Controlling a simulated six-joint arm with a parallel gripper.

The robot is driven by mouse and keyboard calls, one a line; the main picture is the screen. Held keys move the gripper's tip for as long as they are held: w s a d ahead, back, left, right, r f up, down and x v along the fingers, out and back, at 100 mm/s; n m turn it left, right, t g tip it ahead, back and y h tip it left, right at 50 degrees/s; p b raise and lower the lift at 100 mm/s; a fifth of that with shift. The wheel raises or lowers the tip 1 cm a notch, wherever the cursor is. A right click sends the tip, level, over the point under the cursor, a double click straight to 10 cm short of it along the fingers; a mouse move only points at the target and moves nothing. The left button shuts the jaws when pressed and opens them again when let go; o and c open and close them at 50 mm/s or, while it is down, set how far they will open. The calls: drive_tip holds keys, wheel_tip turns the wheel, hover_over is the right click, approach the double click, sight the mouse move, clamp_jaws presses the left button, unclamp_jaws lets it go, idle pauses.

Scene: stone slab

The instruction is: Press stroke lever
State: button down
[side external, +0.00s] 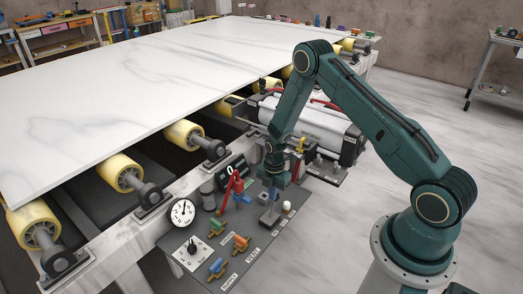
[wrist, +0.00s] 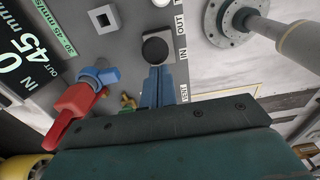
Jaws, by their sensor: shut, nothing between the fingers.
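The stroke lever appears to be the round black knob (wrist: 155,50) on a square grey base beside the IN and OUT labels. Its grey base (side external: 268,215) stands on the control panel in the side view. My gripper (wrist: 157,70) shows two blue fingers, shut together with nothing between them. Their tips lie right at the knob's lower edge in the wrist view; I cannot tell whether they touch it. In the side view my gripper (side external: 272,190) points down just above the base, and the knob is hard to make out there.
A red lever (side external: 232,185) stands left of my gripper; its red handle (wrist: 73,104) is also close by in the wrist view. The panel carries a dial gauge (side external: 183,212), a black display (side external: 233,170) and coloured valves (side external: 240,243). A metal cylinder (side external: 310,125) lies behind.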

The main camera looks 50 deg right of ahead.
drive_tip(key=shift+d, duration=0.2)
drive_tip(key=shift+a+r, duration=0.2)
drive_tip(key=shift+a, duration=0.25)
wheel_tip(320, 180, up, 11)
drive_tip(key=a, duration=0.2)
idle(0.4)
drive_tip(key=shift+a+r, duration=0.1)
